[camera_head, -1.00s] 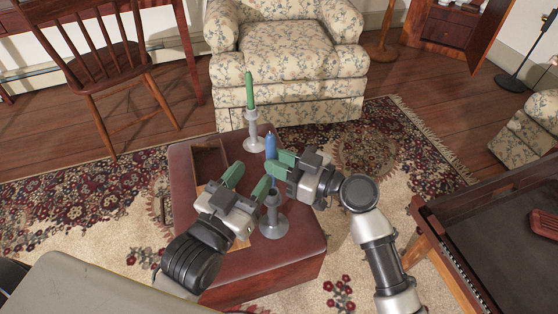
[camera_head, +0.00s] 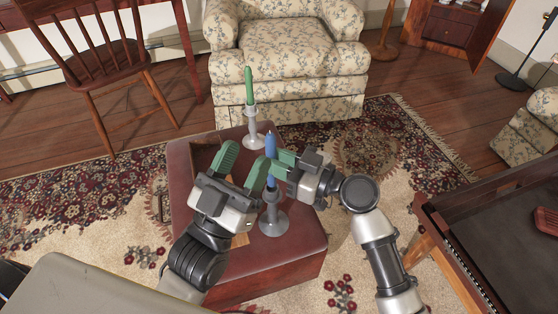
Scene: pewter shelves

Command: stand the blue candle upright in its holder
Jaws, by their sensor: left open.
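The blue candle (camera_head: 271,144) is upright above the grey holder (camera_head: 274,222), which stands on the red-brown table. My right gripper (camera_head: 277,163) is shut on the candle from the right. Its green fingers hide the middle of the candle.
A second grey holder (camera_head: 252,137) with a green candle (camera_head: 249,88) stands at the table's far edge. A dark open box (camera_head: 205,157) lies at the table's left, partly behind my left gripper. The table's (camera_head: 299,247) front right is clear. A floral armchair (camera_head: 290,50) stands beyond.

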